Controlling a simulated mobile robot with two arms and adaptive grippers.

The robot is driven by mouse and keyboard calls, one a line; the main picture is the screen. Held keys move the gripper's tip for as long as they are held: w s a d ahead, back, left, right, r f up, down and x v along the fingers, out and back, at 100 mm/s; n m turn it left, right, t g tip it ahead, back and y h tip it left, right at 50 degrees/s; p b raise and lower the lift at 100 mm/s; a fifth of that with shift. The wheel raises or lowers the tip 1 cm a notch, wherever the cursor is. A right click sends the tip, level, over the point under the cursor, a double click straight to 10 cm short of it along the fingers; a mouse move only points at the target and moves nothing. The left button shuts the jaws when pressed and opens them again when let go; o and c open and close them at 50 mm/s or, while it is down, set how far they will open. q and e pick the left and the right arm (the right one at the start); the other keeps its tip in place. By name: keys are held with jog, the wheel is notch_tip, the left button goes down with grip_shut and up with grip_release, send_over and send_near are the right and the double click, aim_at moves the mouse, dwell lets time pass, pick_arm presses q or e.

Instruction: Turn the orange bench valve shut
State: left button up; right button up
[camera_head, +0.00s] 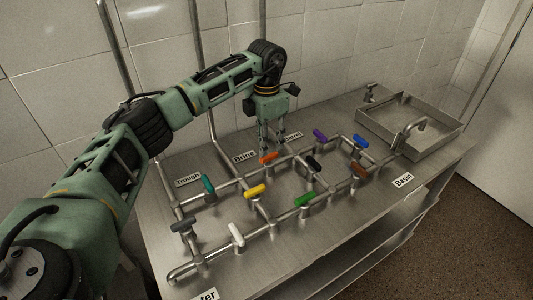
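The orange valve handle (268,158) sits on the pipework at the back of the metal bench. It lies slanted, its right end a little higher in the picture. My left gripper (272,143) points down from above, just over the orange handle and close to its right end. Its fingers look apart, with a gap between them, and I see nothing held. I cannot tell whether a finger touches the handle. My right gripper is not in the picture.
Other valves stand close by: yellow (255,190), teal (208,184), black (314,163), purple (320,137) and more. Pipes run over the bench (330,240). A metal basin (455,131) is at the right. The tiled wall (340,40) is behind.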

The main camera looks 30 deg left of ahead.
aim_at(269, 157)
pick_arm(q)
jog(key=shift+f+p, duration=0.6)
jog(key=shift+f, duration=2.1)
grip_shut()
